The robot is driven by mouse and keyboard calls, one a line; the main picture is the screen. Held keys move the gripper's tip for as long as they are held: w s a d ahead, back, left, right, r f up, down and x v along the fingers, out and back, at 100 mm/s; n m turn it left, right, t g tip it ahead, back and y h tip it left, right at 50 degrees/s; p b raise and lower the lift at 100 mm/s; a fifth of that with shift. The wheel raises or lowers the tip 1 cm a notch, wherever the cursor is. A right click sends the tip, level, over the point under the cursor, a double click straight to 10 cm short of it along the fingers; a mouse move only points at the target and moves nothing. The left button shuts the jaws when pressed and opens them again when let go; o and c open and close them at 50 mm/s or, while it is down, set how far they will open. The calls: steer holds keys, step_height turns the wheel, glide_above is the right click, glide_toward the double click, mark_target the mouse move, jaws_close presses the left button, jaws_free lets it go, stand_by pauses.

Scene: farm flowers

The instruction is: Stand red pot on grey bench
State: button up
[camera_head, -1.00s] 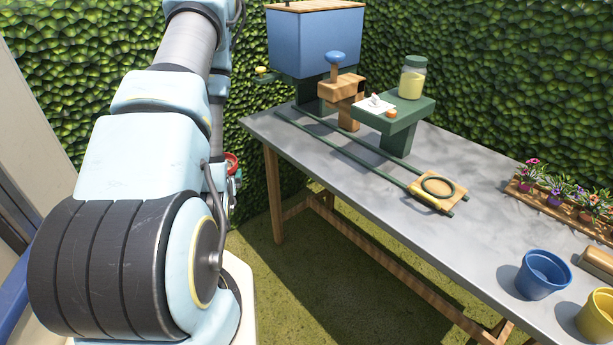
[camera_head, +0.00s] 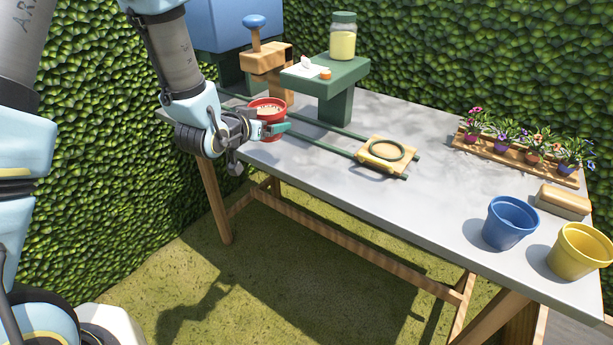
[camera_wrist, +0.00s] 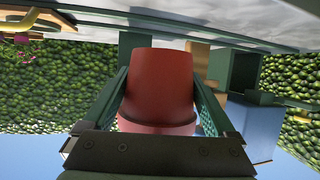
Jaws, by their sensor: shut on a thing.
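The red pot (camera_head: 267,112) is in my gripper (camera_head: 272,127), near the left front edge of the grey bench (camera_head: 400,195). The pot appears over the bench's left part, beside the green rails. I cannot tell whether its base touches the bench or hangs above it; my gripper partly hides it.
Close by are the wooden press with a blue knob (camera_head: 266,60) and the green stand (camera_head: 338,100) with a jar. Green rails lead to a wooden slide with a ring (camera_head: 386,153). Blue (camera_head: 510,222) and yellow (camera_head: 580,250) pots stand at right.

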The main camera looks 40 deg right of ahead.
steer(key=s+d+r+m+g+h, duration=0.1)
steer(key=s+d+m+g, duration=0.15)
steer(key=s+d, duration=0.4)
glide_above(308, 168)
step_height(308, 168, down, 4)
steer(key=shift+w+f, duration=0.1)
steer(key=shift+f, duration=0.1)
steer(key=shift+f+p, duration=0.4)
steer(key=shift+f, duration=2)
steer(key=shift+f, duration=0.1)
steer(key=shift+f, duration=0.15)
steer(key=o, duration=1.3)
